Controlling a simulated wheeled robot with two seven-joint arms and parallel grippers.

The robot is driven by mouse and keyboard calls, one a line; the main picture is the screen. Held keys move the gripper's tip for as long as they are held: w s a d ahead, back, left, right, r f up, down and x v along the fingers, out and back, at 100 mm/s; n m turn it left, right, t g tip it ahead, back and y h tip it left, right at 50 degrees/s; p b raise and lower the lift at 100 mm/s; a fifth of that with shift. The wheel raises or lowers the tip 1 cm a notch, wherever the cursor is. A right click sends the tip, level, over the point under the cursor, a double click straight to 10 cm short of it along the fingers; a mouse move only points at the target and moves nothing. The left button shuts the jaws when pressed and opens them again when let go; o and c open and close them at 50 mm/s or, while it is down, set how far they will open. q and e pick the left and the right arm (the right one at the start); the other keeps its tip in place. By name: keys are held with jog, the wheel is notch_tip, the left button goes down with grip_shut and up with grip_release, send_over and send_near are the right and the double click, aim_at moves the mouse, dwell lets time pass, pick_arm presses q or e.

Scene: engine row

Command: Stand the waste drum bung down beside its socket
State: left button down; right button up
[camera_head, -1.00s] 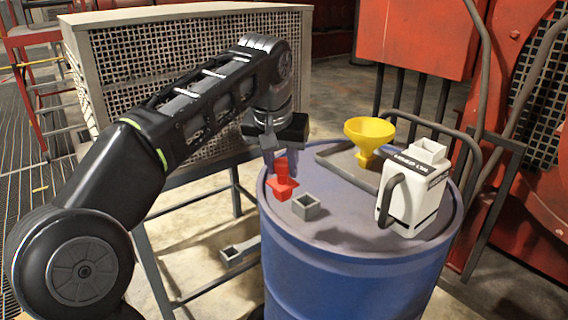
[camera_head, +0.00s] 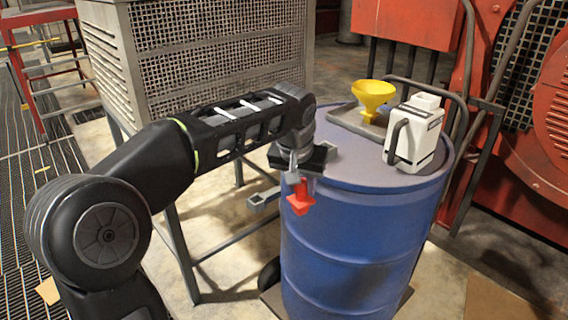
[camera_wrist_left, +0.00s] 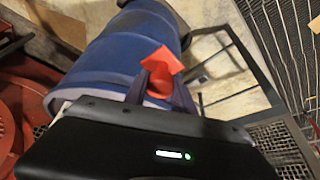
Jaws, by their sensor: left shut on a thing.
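The red waste drum bung (camera_head: 300,198) is in the jaws of my left gripper (camera_head: 293,180), which is shut on it. The bung shows in front of the upper left side of the blue drum (camera_head: 350,235) and looks slightly tilted. In the left wrist view the bung (camera_wrist_left: 162,68) sits between the two fingers (camera_wrist_left: 160,92), with the drum's blue side (camera_wrist_left: 120,45) behind it. I do not see the grey socket now; my gripper probably covers it. My right gripper is not in view.
On the drum top stand a yellow funnel (camera_head: 372,95) on a grey tray (camera_head: 345,117) and a white jug (camera_head: 415,135). The drum top's front middle is clear. A mesh cage (camera_head: 215,55) on a stand is behind my arm; red machinery (camera_head: 540,130) is at right.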

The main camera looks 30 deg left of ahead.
pick_arm(q)
jog(key=s+d+f+m, duration=0.1)
jog(key=d+f, duration=0.4)
jog(key=f, duration=0.4)
jog(key=d+f+m+h, duration=0.1)
jog(key=d+f, duration=0.5)
jog(key=f, duration=0.3)
jog(key=shift+s+d+m, duration=0.3)
jog(key=shift+s, duration=0.05)
